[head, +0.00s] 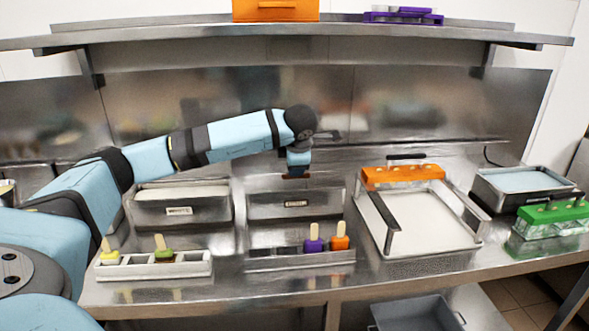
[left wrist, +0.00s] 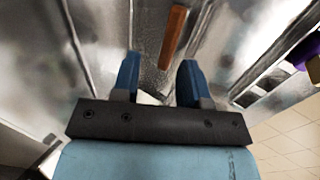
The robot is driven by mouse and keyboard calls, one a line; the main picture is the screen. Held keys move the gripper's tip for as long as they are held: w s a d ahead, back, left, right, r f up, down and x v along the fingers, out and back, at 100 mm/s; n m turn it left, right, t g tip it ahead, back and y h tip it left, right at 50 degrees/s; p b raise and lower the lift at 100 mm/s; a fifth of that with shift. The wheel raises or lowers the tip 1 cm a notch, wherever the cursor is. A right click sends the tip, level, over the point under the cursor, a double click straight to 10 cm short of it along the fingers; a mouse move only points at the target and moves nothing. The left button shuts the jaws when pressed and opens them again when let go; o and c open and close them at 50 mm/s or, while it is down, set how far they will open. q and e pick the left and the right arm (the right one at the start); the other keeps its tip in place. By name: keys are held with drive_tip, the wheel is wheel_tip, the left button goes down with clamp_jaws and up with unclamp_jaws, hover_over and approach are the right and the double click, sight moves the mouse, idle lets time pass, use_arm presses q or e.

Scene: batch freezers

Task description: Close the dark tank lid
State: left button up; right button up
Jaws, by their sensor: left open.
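The middle steel tank (head: 270,211) with a dark label stands at the back of the counter. A steel panel (head: 333,165), which looks like its raised lid, rises above and behind it. The tank's contents are hard to make out. A brown bar (head: 296,176), perhaps the lid's handle, shows just below my left gripper (head: 298,166). In the left wrist view, the brown bar (left wrist: 173,36) lies beyond the open blue fingers of my left gripper (left wrist: 158,78), not clamped. Whether a finger touches it is unclear. My right gripper is out of view.
A steel tank with white contents (head: 153,214) stands left. A white tray (head: 206,269) and a steel rack (head: 263,263) hold popsicles in front. A large pan (head: 420,240) with an orange mold (head: 376,177) is right. A shelf (head: 180,31) runs overhead.

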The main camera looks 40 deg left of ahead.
use_arm(q)
drive_tip(key=v, duration=1.1)
drive_tip(key=shift+f, duration=0.15)
